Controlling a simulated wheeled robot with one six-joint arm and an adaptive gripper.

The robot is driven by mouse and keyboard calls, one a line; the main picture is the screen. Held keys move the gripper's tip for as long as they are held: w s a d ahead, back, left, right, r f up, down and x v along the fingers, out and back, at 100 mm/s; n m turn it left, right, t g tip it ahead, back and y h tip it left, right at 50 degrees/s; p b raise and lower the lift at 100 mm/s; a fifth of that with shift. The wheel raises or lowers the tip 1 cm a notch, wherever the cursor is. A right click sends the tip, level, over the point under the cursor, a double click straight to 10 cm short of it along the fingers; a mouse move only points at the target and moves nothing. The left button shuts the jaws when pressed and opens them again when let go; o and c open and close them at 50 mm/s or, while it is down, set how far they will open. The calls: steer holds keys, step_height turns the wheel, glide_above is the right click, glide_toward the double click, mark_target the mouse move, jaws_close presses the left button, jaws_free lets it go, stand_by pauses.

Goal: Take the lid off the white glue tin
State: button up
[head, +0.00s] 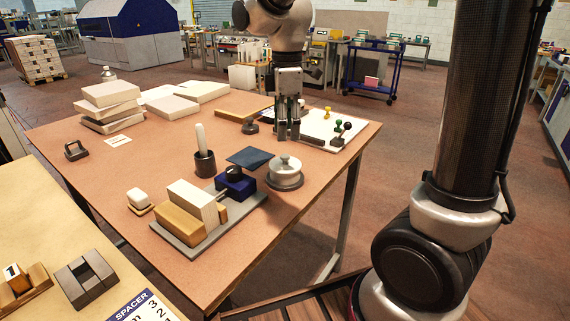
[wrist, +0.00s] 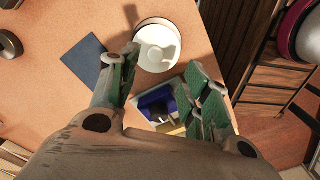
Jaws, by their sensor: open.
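The white glue tin (head: 285,180) stands near the right side of the brown table, on a dark round base. Its white lid (head: 285,162) with a small knob sits on top. In the wrist view the lid (wrist: 152,40) shows from above, just beyond my fingertips. My gripper (head: 288,136) points down, behind the tin in the head view and apart from it. Its fingers are spread with nothing between them. In the wrist view the fingers of my gripper (wrist: 168,66) frame the near side of the tin.
A blue cloth or sheet (head: 250,157) lies left of the tin. A dark blue block (head: 236,183) and a grey tray (head: 190,238) with cream and tan blocks stand in front. A dark cup with a white stick (head: 205,165) is further left. A white board with pegs (head: 320,128) lies behind.

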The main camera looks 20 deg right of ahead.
mark_target(285, 155)
steer(key=shift+w+a+f, duration=0.1)
steer(key=shift+w+f, duration=0.05)
steer(key=shift+f, duration=0.15)
steer(key=f, duration=0.7)
steer(key=shift+w+f, duration=0.1)
steer(key=shift+w, duration=0.1)
steer(key=c, duration=1)
